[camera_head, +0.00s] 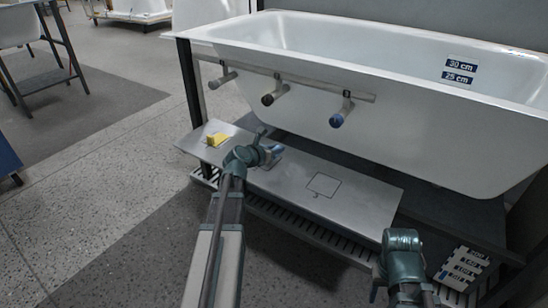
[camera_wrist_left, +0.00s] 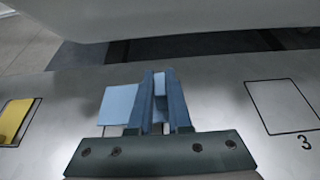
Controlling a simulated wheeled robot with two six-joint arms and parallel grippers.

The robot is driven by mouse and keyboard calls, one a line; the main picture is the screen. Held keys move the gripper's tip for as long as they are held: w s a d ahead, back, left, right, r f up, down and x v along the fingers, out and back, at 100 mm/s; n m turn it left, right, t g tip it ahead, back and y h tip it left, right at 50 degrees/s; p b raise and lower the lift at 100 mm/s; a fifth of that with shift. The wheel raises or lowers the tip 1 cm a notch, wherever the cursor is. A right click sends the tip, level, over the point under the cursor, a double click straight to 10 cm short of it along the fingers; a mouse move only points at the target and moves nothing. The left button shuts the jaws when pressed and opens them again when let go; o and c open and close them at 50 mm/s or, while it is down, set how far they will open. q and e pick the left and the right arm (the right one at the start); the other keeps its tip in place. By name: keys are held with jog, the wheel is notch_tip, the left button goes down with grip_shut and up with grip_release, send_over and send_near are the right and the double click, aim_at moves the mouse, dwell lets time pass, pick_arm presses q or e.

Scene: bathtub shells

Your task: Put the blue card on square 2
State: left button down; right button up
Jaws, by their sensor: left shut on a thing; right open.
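The blue card (camera_wrist_left: 119,104) is between the fingers of my left gripper (camera_wrist_left: 161,75), light blue and sticking out to the left of them. In the head view my left gripper (camera_head: 274,152) is shut on it over the middle of the metal shelf (camera_head: 365,205). Whether the card touches the shelf I cannot tell. An empty outlined square (camera_head: 323,186) marked 3 lies to the right, also in the left wrist view (camera_wrist_left: 283,106). My right gripper (camera_head: 402,288) is open at the lower right.
A yellow card (camera_head: 217,139) lies in an outlined square at the shelf's left end. A white bathtub (camera_head: 400,110) stands above the back of the shelf, with three knobbed pegs (camera_head: 275,94) on a rail.

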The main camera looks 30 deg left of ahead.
pick_arm(q)
jog(key=shift+w+a, duration=0.15)
jog(key=shift+a, duration=0.4)
jog(key=shift+f, duration=0.15)
notch_tip(320, 180, down, 3)
jog(key=b, duration=0.3)
jog(key=shift+f, duration=0.15)
jog(key=shift+b, duration=0.3)
jog(key=shift+f, duration=0.2)
jog(key=c, duration=0.9)
grip_release()
jog(key=shift+r, duration=0.1)
jog(key=shift+o, duration=0.2)
